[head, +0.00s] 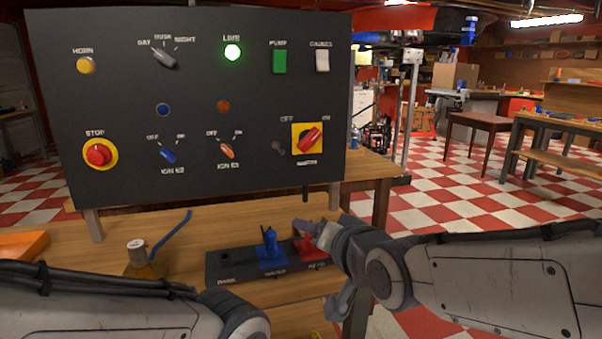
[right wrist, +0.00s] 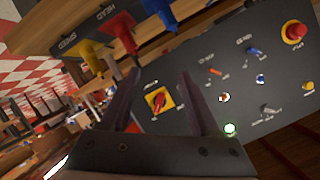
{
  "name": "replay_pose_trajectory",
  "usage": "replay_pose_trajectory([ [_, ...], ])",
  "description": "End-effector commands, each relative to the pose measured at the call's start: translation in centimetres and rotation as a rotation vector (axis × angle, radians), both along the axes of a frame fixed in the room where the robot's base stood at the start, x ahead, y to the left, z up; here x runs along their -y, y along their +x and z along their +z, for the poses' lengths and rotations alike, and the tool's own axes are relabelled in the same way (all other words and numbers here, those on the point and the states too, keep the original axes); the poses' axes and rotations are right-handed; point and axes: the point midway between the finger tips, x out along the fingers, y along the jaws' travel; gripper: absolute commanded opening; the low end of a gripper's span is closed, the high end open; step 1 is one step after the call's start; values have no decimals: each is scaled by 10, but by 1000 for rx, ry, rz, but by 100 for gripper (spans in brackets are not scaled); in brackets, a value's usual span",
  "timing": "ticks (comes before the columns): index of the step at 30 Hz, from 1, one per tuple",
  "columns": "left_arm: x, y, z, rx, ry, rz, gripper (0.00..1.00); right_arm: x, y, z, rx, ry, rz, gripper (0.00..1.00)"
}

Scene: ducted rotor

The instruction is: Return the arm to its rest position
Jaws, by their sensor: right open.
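My right gripper (head: 306,229) reaches in from the right, in front of the panel and over or near the red lever (head: 308,247); I cannot tell in the head view whether they touch. In the right wrist view its two dark fingers (right wrist: 159,75) are spread apart, with nothing held between them. Through the gap shows the red rotary switch on its yellow plate (right wrist: 158,100), which is farther off on the panel. My left arm crosses the lower left of the head view; its gripper is out of frame.
The dark control panel (head: 130,120) stands on the wooden bench (head: 185,225); its green LIVE lamp (head: 232,52) is lit. The blue lever (head: 269,250) stands in the lever box (head: 226,275). A yellow lever (right wrist: 92,55) shows in the wrist view. A brass can (head: 140,262) stands left.

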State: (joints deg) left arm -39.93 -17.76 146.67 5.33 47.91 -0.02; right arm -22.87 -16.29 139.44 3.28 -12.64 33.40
Motion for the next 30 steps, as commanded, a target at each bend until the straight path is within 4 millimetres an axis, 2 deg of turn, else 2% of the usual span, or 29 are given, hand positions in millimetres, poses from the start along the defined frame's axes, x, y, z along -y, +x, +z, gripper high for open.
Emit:
replay_pose_trajectory([
  [5,0,0,0,0,0,0,68,-15,-40,-55,-183,-188,132,62],
  [9,0,0,0,0,0,0,68,-20,-93,-104,-367,-381,302,62],
  [12,0,0,0,0,0,0,68,-15,-138,-134,-503,-530,443,62],
  [18,0,0,0,0,0,0,68,10,-218,-167,-725,-766,707,62],
  [21,0,0,4,-1,1,0,68,24,-250,-169,-814,-855,824,62],
  [22,0,0,19,-1,1,0,68,22,-246,-153,-806,-848,813,62],
  [30,0,0,83,0,0,0,68,22,-245,-90,-804,-842,805,62],
])
